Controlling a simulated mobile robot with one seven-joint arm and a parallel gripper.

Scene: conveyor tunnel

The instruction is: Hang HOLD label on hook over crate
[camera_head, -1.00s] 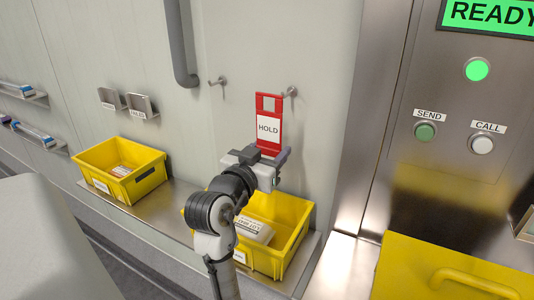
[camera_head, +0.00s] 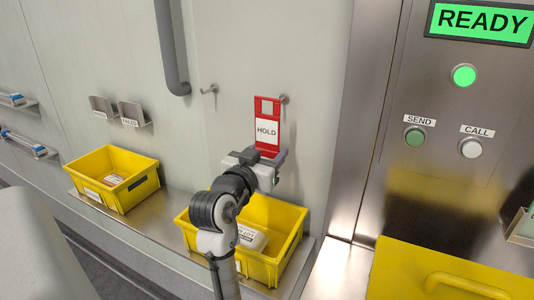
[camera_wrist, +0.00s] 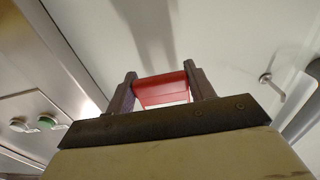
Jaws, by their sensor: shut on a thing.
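My gripper (camera_head: 266,158) is shut on the lower end of the red HOLD label (camera_head: 267,127), which stands upright above it. The label has a white panel and a cut-out near its top. A wall hook (camera_head: 285,99) shows just right of the label's top; the cut-out does not visibly surround it, and I cannot tell whether they touch. The yellow crate (camera_head: 257,270) below holds a white package and is partly hidden by my arm. In the wrist view, the red label (camera_wrist: 162,91) spans between my two fingers.
Another yellow crate (camera_head: 113,203) stands left on the ledge. A steel panel with SEND (camera_head: 414,137) and CALL (camera_head: 471,148) buttons is at right.

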